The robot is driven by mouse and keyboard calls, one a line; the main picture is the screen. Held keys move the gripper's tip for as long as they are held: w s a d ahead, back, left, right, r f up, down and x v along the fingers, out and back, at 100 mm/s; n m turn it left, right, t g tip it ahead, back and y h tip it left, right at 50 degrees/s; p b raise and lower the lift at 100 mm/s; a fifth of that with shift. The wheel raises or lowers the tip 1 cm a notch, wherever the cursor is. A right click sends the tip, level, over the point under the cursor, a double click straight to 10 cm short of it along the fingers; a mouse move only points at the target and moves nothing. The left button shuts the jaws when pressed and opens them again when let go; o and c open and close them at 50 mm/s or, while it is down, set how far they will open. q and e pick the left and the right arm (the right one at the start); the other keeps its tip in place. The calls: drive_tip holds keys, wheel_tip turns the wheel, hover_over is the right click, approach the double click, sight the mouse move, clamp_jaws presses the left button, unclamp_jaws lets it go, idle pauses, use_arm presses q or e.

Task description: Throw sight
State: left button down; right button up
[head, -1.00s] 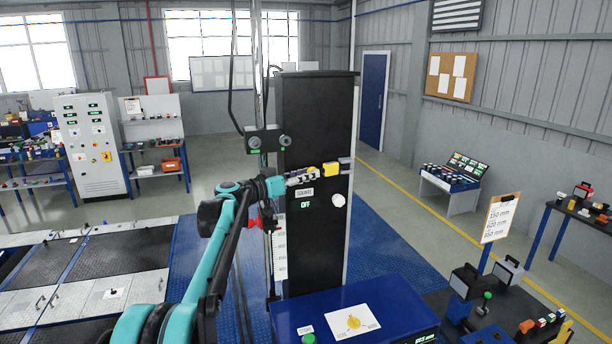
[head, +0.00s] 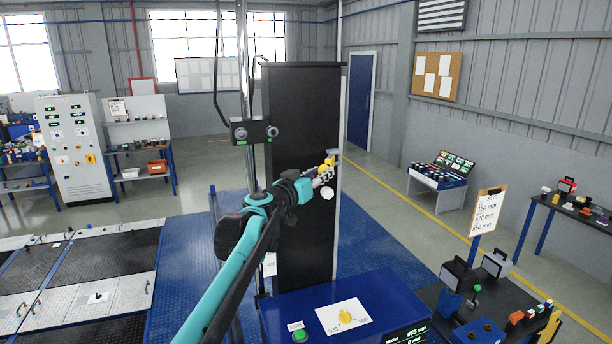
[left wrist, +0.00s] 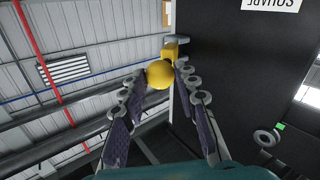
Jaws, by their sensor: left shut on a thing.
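A tall black column (head: 300,100) carries a small grey bracket (head: 333,155) on its right edge, with a yellow handle (head: 320,167) beside it. In the left wrist view the handle ends in a round yellow knob (left wrist: 159,74), with a yellow block (left wrist: 170,51) and the grey bracket behind it. My left gripper (head: 324,175) is at the handle, its two fingers shut on the knob at their tips. Part of the handle is hidden by the fingers in the head view. My right gripper is not in view.
A white SQUARE label (left wrist: 270,4) is on the column. A blue console (head: 375,292) stands in front of it, and a clipboard (head: 487,210) stands to the right. Blue floor plate (head: 375,240) lies behind the console.

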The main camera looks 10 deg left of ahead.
use_arm(q)
drive_tip(key=w+d+n+y, duration=0.2)
drive_tip(key=d+n+y, duration=0.2)
drive_tip(key=d, duration=0.5)
drive_tip(key=shift+d+r+t+y, duration=0.25)
drive_tip(key=shift+t+y, duration=0.15)
drive_tip(key=shift+y, duration=0.7)
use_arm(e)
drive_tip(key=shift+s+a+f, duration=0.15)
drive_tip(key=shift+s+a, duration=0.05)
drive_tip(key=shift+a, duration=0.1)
use_arm(q)
drive_tip(key=shift+w, duration=0.15)
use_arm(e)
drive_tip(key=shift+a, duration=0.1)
use_arm(q)
drive_tip(key=shift+d, duration=0.1)
drive_tip(key=c, duration=1.4)
unclamp_jaws()
drive_tip(key=shift+c, duration=0.2)
drive_tip(key=shift+w+d+f, duration=0.2)
drive_tip(key=shift+w+d, duration=0.05)
drive_tip(key=shift+d, duration=0.25)
drive_tip(key=shift+a, duration=0.15)
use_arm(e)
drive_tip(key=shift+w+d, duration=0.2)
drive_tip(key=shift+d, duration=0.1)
use_arm(q)
drive_tip(key=shift+a, duration=0.1)
